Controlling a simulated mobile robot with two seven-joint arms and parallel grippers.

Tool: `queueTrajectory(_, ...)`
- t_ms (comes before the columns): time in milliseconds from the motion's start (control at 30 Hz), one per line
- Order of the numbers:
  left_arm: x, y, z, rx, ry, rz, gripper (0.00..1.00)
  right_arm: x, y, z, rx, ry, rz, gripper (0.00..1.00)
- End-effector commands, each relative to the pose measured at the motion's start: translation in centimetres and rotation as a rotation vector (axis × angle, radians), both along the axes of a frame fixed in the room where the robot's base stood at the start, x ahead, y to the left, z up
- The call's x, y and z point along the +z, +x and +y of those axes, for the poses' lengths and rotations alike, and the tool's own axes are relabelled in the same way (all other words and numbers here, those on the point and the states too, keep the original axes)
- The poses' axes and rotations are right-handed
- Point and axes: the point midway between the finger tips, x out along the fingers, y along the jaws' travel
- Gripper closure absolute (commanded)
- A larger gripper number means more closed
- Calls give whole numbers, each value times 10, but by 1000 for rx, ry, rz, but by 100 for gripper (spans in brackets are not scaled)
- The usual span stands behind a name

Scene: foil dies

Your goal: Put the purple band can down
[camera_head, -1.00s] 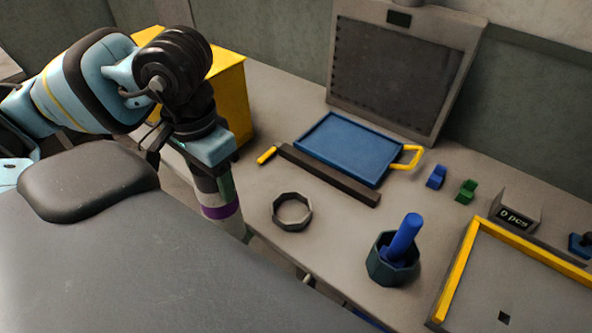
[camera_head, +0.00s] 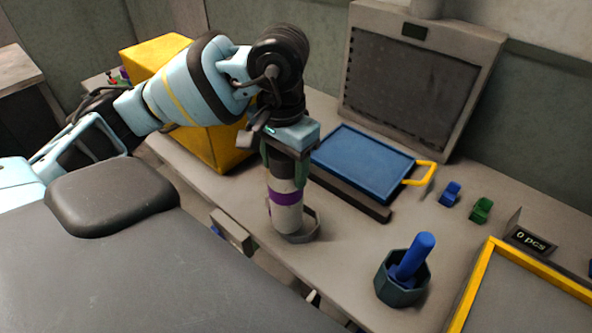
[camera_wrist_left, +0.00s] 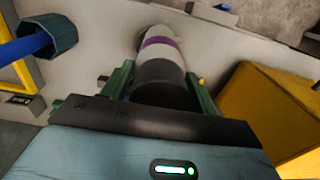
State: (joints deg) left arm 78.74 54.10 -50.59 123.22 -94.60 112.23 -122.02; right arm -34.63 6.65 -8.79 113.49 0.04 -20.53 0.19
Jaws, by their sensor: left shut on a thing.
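The purple band can (camera_head: 285,212) is grey with a dark upper part and a purple band, and hangs upright from my left gripper (camera_head: 286,170). The green fingers are shut on its dark upper part. The can's lower end overlaps the dark ring (camera_head: 317,228) on the bench; I cannot tell whether it is inside the ring, above it or touching. In the left wrist view the can (camera_wrist_left: 162,58) sits between the fingers (camera_wrist_left: 160,88), and its lower end is far from the camera. My right gripper is not in view.
A blue tray (camera_head: 365,162) and a dark bar (camera_head: 350,193) lie behind the can. A yellow box (camera_head: 212,145) stands to the left. A dark pot (camera_head: 402,290) with a blue handle stands at right. Bench space between ring and pot is clear.

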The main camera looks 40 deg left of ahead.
Motion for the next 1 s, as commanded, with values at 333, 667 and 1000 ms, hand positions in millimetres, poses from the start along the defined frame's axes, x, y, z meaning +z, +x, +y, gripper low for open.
queueTrajectory(333,-1,20,-8,0,-1,-3,100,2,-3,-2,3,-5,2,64)
queueTrajectory(667,-11,27,-12,0,1,-1,100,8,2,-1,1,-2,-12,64)
queueTrajectory(1000,-36,27,-11,0,1,-4,100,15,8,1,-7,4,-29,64)
